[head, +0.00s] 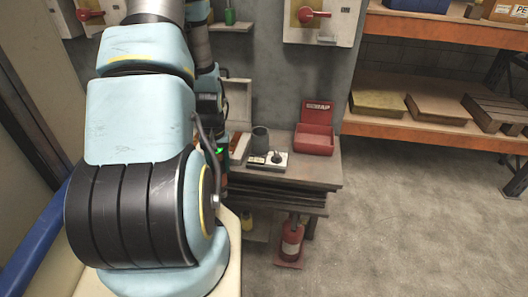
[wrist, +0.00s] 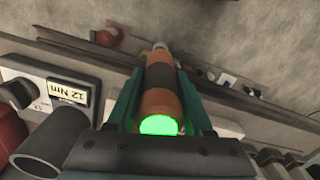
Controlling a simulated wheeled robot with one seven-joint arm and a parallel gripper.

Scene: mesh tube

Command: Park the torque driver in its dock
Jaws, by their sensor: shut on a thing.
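The torque driver (wrist: 160,100) is an orange and black cylinder with a glowing green end. My gripper (wrist: 158,88) is shut on it, with a green finger along each side. The driver's far end points away toward the workbench side in the wrist view. In the head view my arm hides most of the gripper, and only a bit of the driver's green glow (head: 218,151) shows. A grey open-topped cylinder (head: 261,139) stands upright on the bench; it also shows in the wrist view (wrist: 48,152), lower left. I cannot tell whether it is the dock.
A white box with a dark knob (head: 272,160) sits by the cylinder; its label reads 12 Nm. A red SCRAP bin (head: 315,130) stands at the bench's right. The bench top (head: 318,172) has free room at front right.

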